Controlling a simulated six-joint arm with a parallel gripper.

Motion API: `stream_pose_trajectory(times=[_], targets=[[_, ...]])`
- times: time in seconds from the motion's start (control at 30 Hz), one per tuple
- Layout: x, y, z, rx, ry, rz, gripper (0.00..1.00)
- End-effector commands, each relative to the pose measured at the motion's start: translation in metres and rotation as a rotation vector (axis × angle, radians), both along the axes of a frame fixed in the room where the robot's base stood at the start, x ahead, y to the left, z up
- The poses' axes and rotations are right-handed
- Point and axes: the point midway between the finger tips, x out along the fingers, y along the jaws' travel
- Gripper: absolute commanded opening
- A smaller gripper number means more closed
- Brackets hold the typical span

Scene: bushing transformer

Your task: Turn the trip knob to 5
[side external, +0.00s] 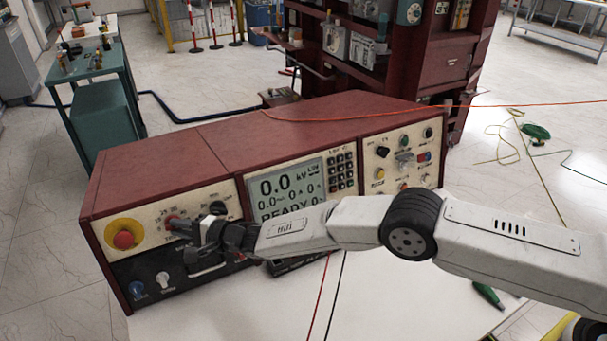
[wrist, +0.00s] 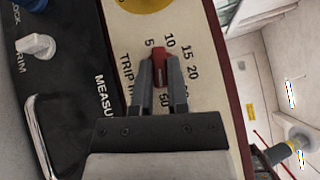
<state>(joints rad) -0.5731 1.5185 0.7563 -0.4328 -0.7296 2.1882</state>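The trip knob (wrist: 160,68) is a red bar-shaped knob on the cream panel, with a number scale around it. In the wrist view the 5 (wrist: 148,43) is at its upper left and the 10 (wrist: 170,40) at its upper right. The knob's upper end points up, between these two; its pointer mark is not clear. My gripper (wrist: 160,80) has its two fingers on either side of the knob, close against it, and looks shut on it. In the side external view my gripper (side external: 186,228) reaches the panel's left part and hides some of the scale.
The red-cased tester (side external: 250,135) stands on a white table (side external: 240,318). A red emergency button (side external: 123,239) on a yellow disc is left of the knob. A blue knob (side external: 137,288) and a white knob (side external: 163,278) sit below. The display (side external: 288,190) reads 0.0 kV and READY.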

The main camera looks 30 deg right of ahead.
Motion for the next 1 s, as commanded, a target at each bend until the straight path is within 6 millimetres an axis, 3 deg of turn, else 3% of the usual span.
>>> stream_pose_trajectory(times=[0.47,1.0], targets=[[0.0003,-0.0006,0.0,-0.03,0.001,0.005,0.0],[0.0014,-0.0008,0.0036,-0.257,-0.001,0.061,0.0]])
